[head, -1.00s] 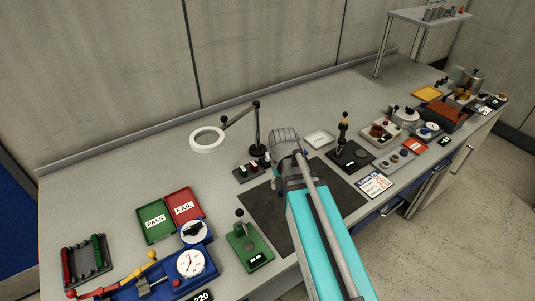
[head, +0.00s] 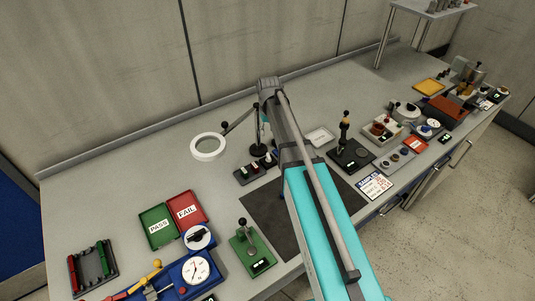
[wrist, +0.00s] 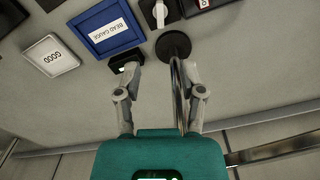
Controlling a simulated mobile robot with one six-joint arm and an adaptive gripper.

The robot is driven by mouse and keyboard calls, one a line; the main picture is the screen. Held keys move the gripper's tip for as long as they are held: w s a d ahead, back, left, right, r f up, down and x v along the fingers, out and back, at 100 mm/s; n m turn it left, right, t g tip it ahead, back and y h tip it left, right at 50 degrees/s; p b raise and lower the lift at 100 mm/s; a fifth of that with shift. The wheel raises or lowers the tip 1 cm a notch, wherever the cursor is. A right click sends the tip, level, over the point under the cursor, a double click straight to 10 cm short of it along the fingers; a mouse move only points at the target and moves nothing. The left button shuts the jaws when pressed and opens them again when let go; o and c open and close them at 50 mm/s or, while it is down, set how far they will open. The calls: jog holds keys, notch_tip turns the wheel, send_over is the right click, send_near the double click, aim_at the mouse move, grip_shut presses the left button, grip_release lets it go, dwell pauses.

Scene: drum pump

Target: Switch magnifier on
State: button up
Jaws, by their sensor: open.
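The magnifier has a white ring (head: 208,147) and a jointed dark arm. Its post rises from a round black base (head: 257,152) on the bench. In the wrist view, the black base (wrist: 173,46) lies beyond the fingers, and the post runs toward the camera close beside the right finger. My gripper (wrist: 160,68) is open and empty above the bench. In the head view it is largely hidden by my arm. A dark strip with several small blocks (head: 255,170) sits in front of the base; I cannot tell which part is the magnifier's switch.
In the wrist view, a blue-framed READ GAUGE sign (wrist: 108,28) and a white GOOD tray (wrist: 50,55) lie at left. In the head view, PASS (head: 158,221) and FAIL (head: 187,210) panels lie left. A green device (head: 252,249) stands in front. The bench behind the magnifier is clear.

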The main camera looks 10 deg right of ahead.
aim_at(269, 158)
jog(key=shift+f, duration=0.25)
notch_tip(269, 158, down, 13)
jog(key=b, duration=1.3)
jog(key=shift+f+b, duration=0.2)
jog(key=shift+b, duration=0.2)
grip_shut()
dwell(0.3)
